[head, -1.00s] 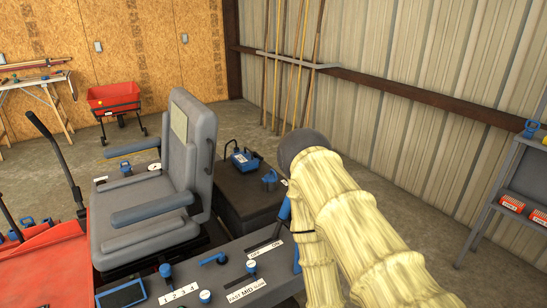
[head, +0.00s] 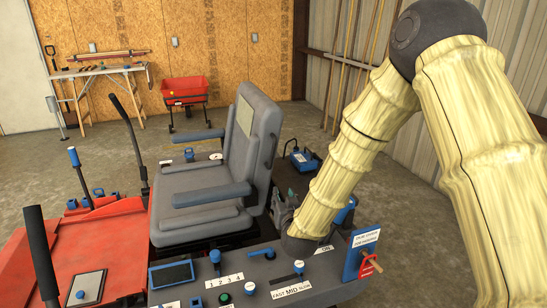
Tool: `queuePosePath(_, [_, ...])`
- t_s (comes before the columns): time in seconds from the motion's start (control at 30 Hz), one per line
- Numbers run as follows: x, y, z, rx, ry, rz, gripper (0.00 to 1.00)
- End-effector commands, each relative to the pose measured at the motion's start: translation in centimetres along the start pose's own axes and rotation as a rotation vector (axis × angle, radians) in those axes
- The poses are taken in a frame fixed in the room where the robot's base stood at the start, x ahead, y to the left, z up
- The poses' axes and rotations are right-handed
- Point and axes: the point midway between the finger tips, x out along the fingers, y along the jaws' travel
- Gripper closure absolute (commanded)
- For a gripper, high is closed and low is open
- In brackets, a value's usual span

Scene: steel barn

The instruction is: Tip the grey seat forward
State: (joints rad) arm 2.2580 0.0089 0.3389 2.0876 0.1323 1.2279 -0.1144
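The grey seat (head: 207,185) is in the middle of the head view. Its backrest (head: 255,130) stands upright with a pale label on its front, and its cushion lies flat between two blue-grey armrests. My arm comes down from the upper right to a dark wrist just right of the seat's base. My gripper (head: 284,207) shows only as a small grey shape beside the seat's rear lower side, partly hidden by my forearm. Its fingers are not clear, and I cannot tell whether it touches the seat.
A red deck (head: 110,235) with black-gripped levers is at left. A blue plate with a red handle (head: 371,266) stands at right. A red cart (head: 187,90) stands far behind.

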Motion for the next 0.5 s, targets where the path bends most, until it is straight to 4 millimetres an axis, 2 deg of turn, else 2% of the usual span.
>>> queuePosePath(0.03, [0.7,-1.0,-2.6,0.005,0.055,-0.006,0.66])
queuePosePath(0.1, [1.1,-2.0,-5.2,0.010,0.110,-0.011,0.66])
queuePosePath(0.2, [1.5,-2.9,-7.4,0.014,0.156,-0.015,0.66])
queuePosePath(0.37, [2.2,-3.2,-8.5,0.016,0.175,-0.016,0.66])
queuePosePath(0.5, [3.9,-3.2,-8.8,0.016,0.176,-0.016,0.66])
